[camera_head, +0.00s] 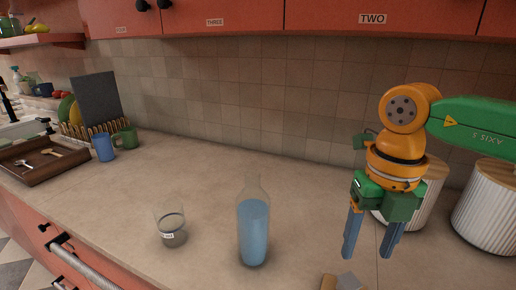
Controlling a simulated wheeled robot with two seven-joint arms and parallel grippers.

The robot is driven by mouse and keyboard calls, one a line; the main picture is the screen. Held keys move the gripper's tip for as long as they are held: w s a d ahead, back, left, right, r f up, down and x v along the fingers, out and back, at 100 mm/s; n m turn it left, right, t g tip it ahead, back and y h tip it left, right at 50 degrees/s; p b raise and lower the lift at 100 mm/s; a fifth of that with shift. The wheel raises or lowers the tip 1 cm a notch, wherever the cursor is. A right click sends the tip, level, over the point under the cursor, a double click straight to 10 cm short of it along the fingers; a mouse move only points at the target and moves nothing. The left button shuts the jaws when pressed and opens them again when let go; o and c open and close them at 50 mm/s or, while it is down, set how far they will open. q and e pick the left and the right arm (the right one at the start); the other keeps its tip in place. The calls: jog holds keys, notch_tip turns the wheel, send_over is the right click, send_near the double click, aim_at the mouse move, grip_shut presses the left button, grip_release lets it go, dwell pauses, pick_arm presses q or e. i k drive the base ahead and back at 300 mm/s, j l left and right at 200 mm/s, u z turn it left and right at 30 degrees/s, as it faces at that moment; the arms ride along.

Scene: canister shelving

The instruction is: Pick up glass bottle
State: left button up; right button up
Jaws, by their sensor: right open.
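A clear glass bottle (253,232) with blue contents stands upright on the counter (215,180), near the front middle. My right gripper (367,252) hangs over the counter to the right of the bottle, fingers pointing down. Its two blue fingers are apart with nothing between them, and it does not touch the bottle. My left gripper does not show.
Ribbed canisters (488,215) stand behind and right of my right gripper. Mugs (104,147), a dish rack and a wooden tray (38,174) are at the far left. Red cabinets (240,20) hang above.

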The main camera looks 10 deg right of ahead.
aim_at(253, 204)
jog(key=k, duration=1.4)
